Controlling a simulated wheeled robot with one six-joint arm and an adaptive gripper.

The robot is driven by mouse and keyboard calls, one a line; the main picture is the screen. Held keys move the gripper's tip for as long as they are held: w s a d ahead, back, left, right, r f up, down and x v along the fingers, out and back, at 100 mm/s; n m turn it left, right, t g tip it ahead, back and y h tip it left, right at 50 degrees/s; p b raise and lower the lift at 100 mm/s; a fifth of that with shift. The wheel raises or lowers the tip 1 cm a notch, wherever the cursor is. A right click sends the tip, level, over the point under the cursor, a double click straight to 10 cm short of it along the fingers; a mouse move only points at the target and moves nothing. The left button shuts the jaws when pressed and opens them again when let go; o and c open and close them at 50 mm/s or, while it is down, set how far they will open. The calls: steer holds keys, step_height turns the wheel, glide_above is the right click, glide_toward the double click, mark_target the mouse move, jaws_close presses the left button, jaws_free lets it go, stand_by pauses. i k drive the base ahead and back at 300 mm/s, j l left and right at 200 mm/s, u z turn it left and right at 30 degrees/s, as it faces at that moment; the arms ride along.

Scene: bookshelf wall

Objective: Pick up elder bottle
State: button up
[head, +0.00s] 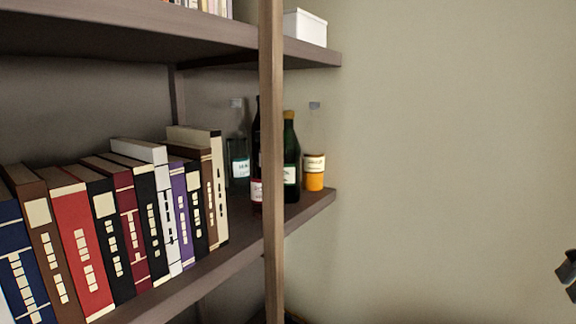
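Several bottles stand upright on the middle shelf near its right end. A clear bottle with a grey cap and pale label (238,160) stands left of the post. A dark bottle with a reddish label (256,190) is mostly hidden behind the post. A dark green bottle with a yellow cap (291,160) and a clear bottle with orange contents (314,160) stand right of it. The labels are too small to read, so I cannot tell which is the elder bottle. Part of my gripper (568,274) shows dark at the right edge, far from the bottles; its opening is unclear.
A wooden shelf post (271,100) stands in front of the bottles. A row of books (85,240) fills the shelf to the left. A white box (305,27) sits on the shelf above. Bare wall (450,150) and open room lie to the right.

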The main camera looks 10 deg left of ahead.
mark_target(292, 148)
steer(key=i+u, duration=0.1)
steer(key=u, duration=0.25)
steer(key=i+l+u, duration=0.1)
steer(key=u, duration=0.25)
steer(key=i+l+u, duration=0.1)
steer(key=u, duration=0.25)
steer(key=l, duration=0.1)
